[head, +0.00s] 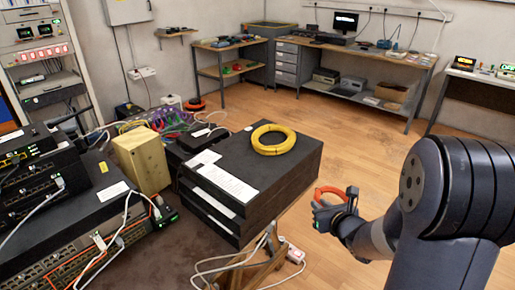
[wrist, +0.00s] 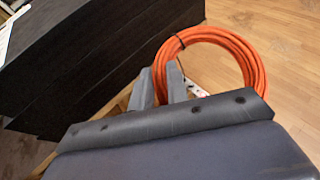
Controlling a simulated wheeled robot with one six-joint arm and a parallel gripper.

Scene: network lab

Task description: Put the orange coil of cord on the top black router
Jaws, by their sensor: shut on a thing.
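The orange coil of cord (wrist: 258,62) is a ring with a dark tie, held upright-looking in the wrist view. It also shows in the head view (head: 331,190). My gripper (head: 338,200) is shut on the coil's near-left part, to the right of the stack of black routers; its fingers show in the wrist view (wrist: 160,85). The top black router (head: 225,155) has a flat top with a yellow coil (head: 273,138) and a white sheet on it. The stack's dark side (wrist: 95,60) fills the upper left of the wrist view. The coil is apart from the stack.
A beige box (head: 141,162) and tangled cables stand left of the stack. Networking units (head: 75,240) with cables fill the left front. White cables and a power strip (head: 291,252) hang or lie below the stack's right side. Open wooden floor lies behind and to the right.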

